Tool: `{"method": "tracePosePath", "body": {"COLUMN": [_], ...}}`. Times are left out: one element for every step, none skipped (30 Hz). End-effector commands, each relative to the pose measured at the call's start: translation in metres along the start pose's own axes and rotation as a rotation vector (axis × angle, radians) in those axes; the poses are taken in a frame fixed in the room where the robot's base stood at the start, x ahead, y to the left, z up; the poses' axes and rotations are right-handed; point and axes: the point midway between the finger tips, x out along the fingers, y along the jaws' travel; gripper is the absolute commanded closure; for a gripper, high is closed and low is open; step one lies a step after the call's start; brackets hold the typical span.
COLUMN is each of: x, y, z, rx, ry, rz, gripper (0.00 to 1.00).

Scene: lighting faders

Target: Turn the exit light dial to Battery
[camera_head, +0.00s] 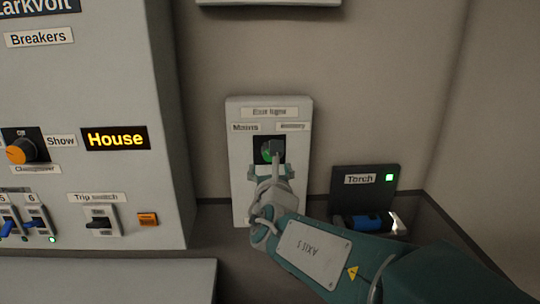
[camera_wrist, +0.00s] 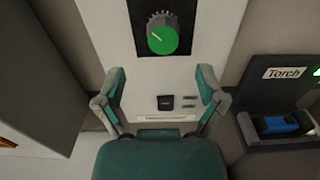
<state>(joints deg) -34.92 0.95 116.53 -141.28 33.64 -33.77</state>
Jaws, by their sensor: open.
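The exit light panel (camera_head: 241,185) is a pale upright plate on the wall, with a "Mains" label (camera_head: 245,127) at left and a smaller, blurred label (camera_head: 292,126) at right. Its round green dial (camera_head: 267,153) sits on a black square, partly covered by my arm in the head view. In the wrist view the dial (camera_wrist: 163,39) shows whole, its white pointer line aimed to the upper left. My gripper (camera_wrist: 162,76) is open and empty, its fingertips apart and below the dial in the picture. It also shows in the head view (camera_head: 273,169).
A large grey breaker cabinet (camera_head: 120,160) with an orange knob (camera_head: 21,151) and switches stands at left. A dark torch holder (camera_head: 366,181) with a blue torch (camera_head: 366,222) is at right, close to my arm. Bare wall surrounds the panel.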

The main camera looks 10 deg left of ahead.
Motion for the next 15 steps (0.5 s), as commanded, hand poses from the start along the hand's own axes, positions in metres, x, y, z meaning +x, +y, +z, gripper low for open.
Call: {"method": "tracePosePath", "body": {"x": [0.010,0.016,0.023,0.028,0.033,0.040,0.044,0.048,0.053,0.056,0.059,0.062,0.064,0.065,0.066], "y": [-0.001,-0.002,-0.002,-0.002,-0.002,-0.002,-0.002,-0.001,-0.001,-0.001,-0.001,-0.001,-0.001,-0.001,-0.001], "z": [-0.001,-0.001,0.000,-0.001,0.000,-0.001,0.000,-0.001,0.000,0.000,0.000,0.000,0.000,0.000,0.000], "rx": [-0.001,-0.001,-0.001,0.000,0.001,0.001,0.001,0.001,0.001,0.001,0.001,0.001,0.001,0.001,0.001], "ry": [0.001,0.000,0.000,0.000,0.000,0.001,0.000,0.000,-0.001,-0.001,0.000,-0.001,-0.001,0.000,0.000], "rz": [-0.003,-0.003,-0.003,-0.003,-0.002,-0.002,-0.002,-0.002,-0.002,-0.002,-0.002,-0.002,-0.002,-0.001,-0.001], "gripper": [0.11,0.11,0.11,0.11,0.11,0.11,0.11,0.11,0.11,0.11,0.11,0.11,0.11,0.11,0.11]}}
